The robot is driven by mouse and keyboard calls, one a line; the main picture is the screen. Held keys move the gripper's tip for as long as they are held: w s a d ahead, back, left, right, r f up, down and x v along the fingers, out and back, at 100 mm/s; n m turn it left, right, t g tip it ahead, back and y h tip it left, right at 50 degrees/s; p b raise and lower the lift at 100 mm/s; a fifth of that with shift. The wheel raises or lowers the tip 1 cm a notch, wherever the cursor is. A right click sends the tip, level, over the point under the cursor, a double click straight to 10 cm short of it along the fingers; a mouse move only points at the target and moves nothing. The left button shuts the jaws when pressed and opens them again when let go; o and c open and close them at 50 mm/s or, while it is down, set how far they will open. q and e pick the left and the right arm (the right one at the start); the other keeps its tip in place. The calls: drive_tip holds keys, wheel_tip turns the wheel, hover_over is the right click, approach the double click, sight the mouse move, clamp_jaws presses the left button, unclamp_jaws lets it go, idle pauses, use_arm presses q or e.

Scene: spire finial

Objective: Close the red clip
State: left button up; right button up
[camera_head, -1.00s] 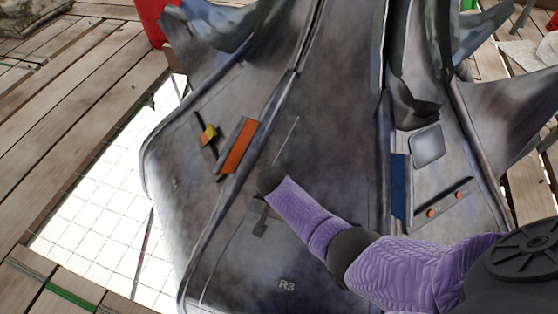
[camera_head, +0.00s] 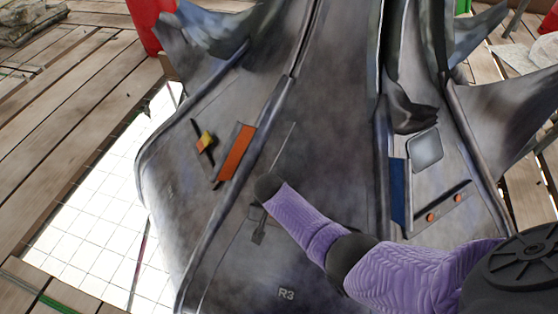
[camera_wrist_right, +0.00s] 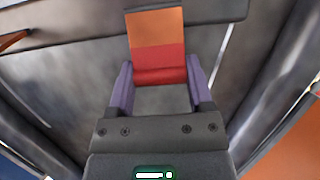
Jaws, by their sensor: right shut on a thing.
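In the right wrist view, the red clip (camera_wrist_right: 158,66) is a flat plate, orange at its far end and red at its near end, with a rounded red edge. My right gripper (camera_wrist_right: 161,90) is shut on its red near end, with a purple finger on each side. The plate stands out beyond the fingertips, over a grey metal surface. In the head view, my purple right arm reaches in from the right over the grey finned body (camera_head: 340,130). Its fingers and the held clip cannot be made out there. My left gripper is not in view.
An orange panel (camera_head: 236,152) and a small yellow-and-orange piece (camera_head: 206,142) sit on the body's left side. A blue panel (camera_head: 398,190) and a bar with orange dots (camera_head: 443,207) are at the right. Raised ribs and fins surround the work area. Wooden planks (camera_head: 70,110) lie around it.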

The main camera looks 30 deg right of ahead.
drive_tip(key=shift+w+d+f, duration=0.1)
drive_tip(key=shift+d+f, duration=0.05)
drive_tip(key=shift+d, duration=0.05)
drive_tip(key=shift+w+f+g+y, duration=0.1)
drive_tip(key=shift+g+y, duration=0.3)
drive_tip(key=shift+y, duration=0.2)
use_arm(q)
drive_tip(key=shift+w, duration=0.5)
use_arm(e)
drive_tip(key=o, duration=1.3)
drive_tip(key=shift+c, duration=0.2)
